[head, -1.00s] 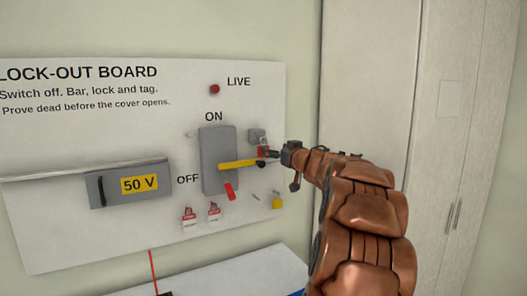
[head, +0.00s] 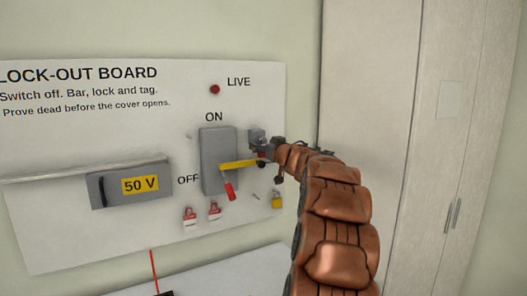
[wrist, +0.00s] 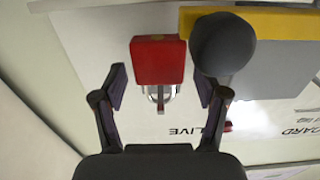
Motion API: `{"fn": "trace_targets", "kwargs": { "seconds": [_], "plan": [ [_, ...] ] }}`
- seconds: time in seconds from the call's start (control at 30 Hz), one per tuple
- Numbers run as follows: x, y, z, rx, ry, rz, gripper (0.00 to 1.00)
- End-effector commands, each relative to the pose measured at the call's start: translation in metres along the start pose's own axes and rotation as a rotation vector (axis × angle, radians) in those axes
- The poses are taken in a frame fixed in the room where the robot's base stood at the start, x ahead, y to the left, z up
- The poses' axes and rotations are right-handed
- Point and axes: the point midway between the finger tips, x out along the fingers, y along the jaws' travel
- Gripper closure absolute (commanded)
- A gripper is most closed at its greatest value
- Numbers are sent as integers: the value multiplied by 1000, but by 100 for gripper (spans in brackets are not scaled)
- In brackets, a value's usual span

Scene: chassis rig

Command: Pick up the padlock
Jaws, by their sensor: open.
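A red padlock (wrist: 158,60) with a bright metal shackle shows in the wrist view, close in front of my gripper (wrist: 160,84). My gripper is open, with one finger on each side of the shackle and the lower edge of the red body. I cannot tell whether either finger touches it. In the head view my gripper (head: 266,150) is at the board, right of the switch, and hides most of the padlock.
The yellow switch lever (head: 236,164) ends in a dark ball knob (wrist: 223,44), very close to the padlock and one finger. A yellow lock-like item (head: 277,200) hangs below. Red-and-white tags (head: 190,217) hang lower left. A tall cabinet (head: 370,90) stands at right.

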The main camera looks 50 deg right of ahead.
Motion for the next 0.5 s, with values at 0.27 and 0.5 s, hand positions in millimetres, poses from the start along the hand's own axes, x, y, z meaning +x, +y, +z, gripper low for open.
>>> {"fn": "trace_targets", "kwargs": {
  "seconds": [0.27, 0.5],
  "plan": [
    [0, 0, 0, 0, 0, 0, 46],
    [0, 0, 0, 0, 0, 0, 71]
  ]
}}
